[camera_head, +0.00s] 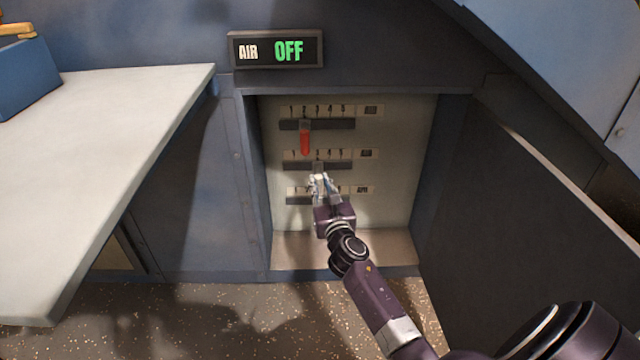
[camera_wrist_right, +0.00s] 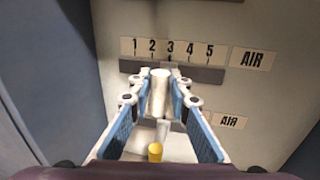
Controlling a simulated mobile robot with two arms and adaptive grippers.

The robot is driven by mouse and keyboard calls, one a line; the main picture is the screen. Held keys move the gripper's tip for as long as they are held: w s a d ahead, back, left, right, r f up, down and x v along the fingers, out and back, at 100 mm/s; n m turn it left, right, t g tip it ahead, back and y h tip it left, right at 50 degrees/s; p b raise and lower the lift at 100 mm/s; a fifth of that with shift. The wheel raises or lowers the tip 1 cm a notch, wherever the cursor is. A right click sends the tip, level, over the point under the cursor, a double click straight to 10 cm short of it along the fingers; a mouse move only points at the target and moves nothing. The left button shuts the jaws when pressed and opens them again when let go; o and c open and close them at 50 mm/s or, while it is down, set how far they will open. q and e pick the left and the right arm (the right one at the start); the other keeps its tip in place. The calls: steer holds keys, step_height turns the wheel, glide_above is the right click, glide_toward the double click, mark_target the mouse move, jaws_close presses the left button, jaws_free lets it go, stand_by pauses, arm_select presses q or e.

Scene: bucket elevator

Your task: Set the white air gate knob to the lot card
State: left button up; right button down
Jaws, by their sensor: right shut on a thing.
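The white knob (camera_wrist_right: 159,94) stands out from the middle row of the panel, between the blue-padded fingers of my right gripper (camera_wrist_right: 160,98). That gripper is shut on it. In the head view the right gripper (camera_head: 321,184) covers most of the knob. The middle slot (camera_wrist_right: 205,73) lies under a number strip (camera_wrist_right: 172,49) marked 1 to 5 with an AIR label (camera_wrist_right: 252,58). The knob's slider tab appears under the 3. No lot card can be made out. My left gripper is not in view.
A red knob (camera_head: 305,141) hangs on the top row near 2. A yellow knob (camera_wrist_right: 155,152) is below the white one, close under the fingers. A sign (camera_head: 277,51) reads AIR OFF. An open dark door (camera_head: 530,200) stands at right, a pale worktop (camera_head: 100,160) at left.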

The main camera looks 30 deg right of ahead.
steer(key=shift+d, duration=0.1)
steer(key=s+d, duration=0.2)
steer(key=d, duration=0.1)
steer(key=shift+p, duration=0.35)
steer(key=c, duration=1.8)
jaws_free()
steer(key=shift+a, duration=0.1)
steer(key=v, duration=1.2)
